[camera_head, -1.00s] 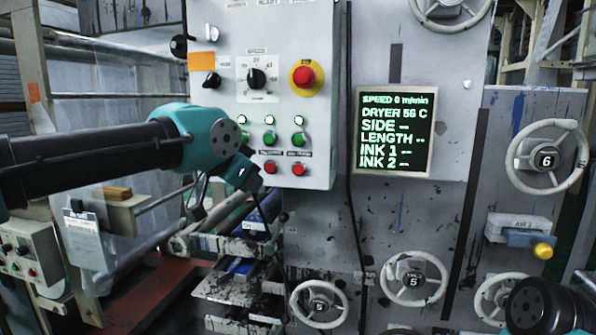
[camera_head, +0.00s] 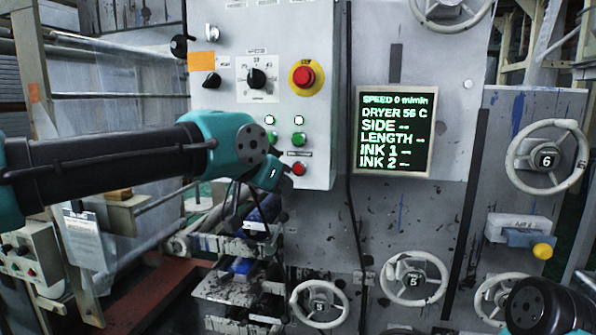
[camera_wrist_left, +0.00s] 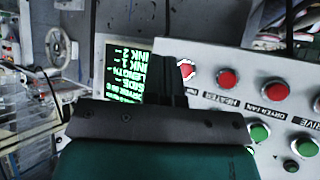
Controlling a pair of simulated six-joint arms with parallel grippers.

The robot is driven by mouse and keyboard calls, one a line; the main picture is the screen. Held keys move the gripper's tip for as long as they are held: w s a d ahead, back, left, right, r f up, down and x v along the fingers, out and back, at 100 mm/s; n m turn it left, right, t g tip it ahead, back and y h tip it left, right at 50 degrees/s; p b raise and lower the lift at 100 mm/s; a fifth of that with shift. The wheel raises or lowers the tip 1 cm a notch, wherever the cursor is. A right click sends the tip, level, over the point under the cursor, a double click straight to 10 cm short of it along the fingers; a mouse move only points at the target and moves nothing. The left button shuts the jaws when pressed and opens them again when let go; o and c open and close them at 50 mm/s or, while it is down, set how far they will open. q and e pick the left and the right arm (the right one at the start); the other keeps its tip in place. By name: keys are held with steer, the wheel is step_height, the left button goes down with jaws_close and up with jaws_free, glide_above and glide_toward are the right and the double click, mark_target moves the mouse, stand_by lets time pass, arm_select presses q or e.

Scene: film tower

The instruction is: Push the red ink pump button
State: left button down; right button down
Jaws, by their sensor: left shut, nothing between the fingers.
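The control panel (camera_head: 310,95) has a red button (camera_head: 299,169) at its lower right, the one nearest the display. In the left wrist view this red button (camera_wrist_left: 188,69) shows with a partly covered label ending in "PU…", next to the "HEATER" button (camera_wrist_left: 228,79). My left gripper (camera_wrist_left: 171,66) is shut and empty, its dark fingertips just beside that button and partly over it in the picture. I cannot tell whether they touch. In the head view, my left wrist covers the fingertips and the lower-left buttons.
A red emergency stop (camera_head: 305,76) on a yellow ring and green buttons (camera_head: 299,139) sit higher on the panel. A display (camera_head: 394,132) is to the right. Handwheels (camera_head: 415,279) project from the machine below. The "DRYER FAN" red button (camera_wrist_left: 275,90) is farther right in the wrist view.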

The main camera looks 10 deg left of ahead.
arm_select(q)
steer(key=shift+w+d, duration=0.2)
steer(key=shift+w, duration=1.6)
steer(key=shift+w+d, duration=0.15)
steer(key=shift+w, duration=1.65)
steer(key=shift+w, duration=0.1)
steer(key=shift+w, duration=0.3)
steer(key=shift+w, duration=0.45)
steer(key=shift+s, duration=0.9)
steer(key=shift+s, duration=0.1)
steer(key=shift+s+a, duration=0.15)
steer(key=shift+s, duration=1.05)
steer(key=shift+s+a, duration=0.1)
steer(key=shift+s, duration=1.1)
